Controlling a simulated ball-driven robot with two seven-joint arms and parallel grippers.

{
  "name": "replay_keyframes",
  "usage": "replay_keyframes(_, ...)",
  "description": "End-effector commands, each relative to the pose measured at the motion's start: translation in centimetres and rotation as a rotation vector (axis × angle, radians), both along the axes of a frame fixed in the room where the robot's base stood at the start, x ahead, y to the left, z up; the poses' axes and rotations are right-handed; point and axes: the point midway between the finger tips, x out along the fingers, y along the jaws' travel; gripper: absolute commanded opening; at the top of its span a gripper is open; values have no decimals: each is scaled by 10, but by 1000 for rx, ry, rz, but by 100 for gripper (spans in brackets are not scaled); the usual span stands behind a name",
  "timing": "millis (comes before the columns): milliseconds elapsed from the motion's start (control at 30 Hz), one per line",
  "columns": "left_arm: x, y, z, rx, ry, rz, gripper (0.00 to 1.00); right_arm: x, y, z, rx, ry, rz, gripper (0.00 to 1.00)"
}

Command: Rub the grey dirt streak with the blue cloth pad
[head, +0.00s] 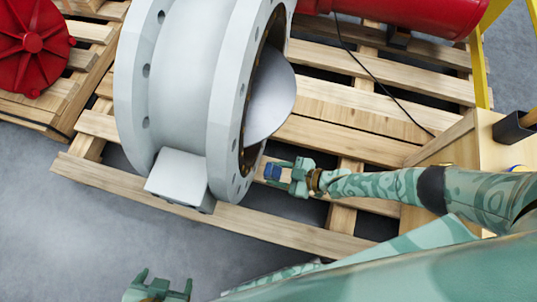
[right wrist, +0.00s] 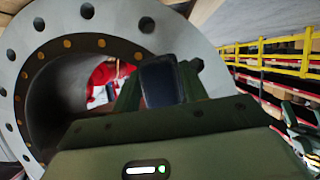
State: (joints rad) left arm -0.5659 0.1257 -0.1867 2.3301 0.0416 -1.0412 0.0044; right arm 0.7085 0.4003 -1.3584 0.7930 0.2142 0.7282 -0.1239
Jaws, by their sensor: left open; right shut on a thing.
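The blue cloth pad (head: 272,172) is held in the jaws of my right gripper (head: 280,172). It sits just right of the near flange of the large grey valve body (head: 230,110), close to its lower rim. I cannot tell whether it touches the flange. In the right wrist view the pad (right wrist: 162,82) looks dark and stands between the two fingers, in front of the flange face (right wrist: 105,22) and its round bore. I cannot make out the grey dirt streak in either view. My left gripper (head: 158,285) is open and empty at the bottom edge, over the floor.
The valve rests on a wooden pallet (head: 270,228). A pale disc (head: 270,95) stands out of the bore. Red parts lie at the upper left (head: 32,42) and top right (head: 420,14). A wooden box (head: 480,150) stands at the right. Lower left floor is clear.

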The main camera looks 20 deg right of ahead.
Motion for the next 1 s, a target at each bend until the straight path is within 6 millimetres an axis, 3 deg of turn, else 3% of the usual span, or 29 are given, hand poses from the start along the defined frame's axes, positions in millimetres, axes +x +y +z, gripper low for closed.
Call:
replay_keyframes(133,0,0,1,0,-1,0,79,-8,-11,0,0,0,0,20)
replay_keyframes(567,0,0,1,0,-1,0,79,-11,-17,0,-1,1,0,20)
replay_keyframes(1000,0,0,1,0,-2,0,79,-26,-40,0,1,-1,0,20)
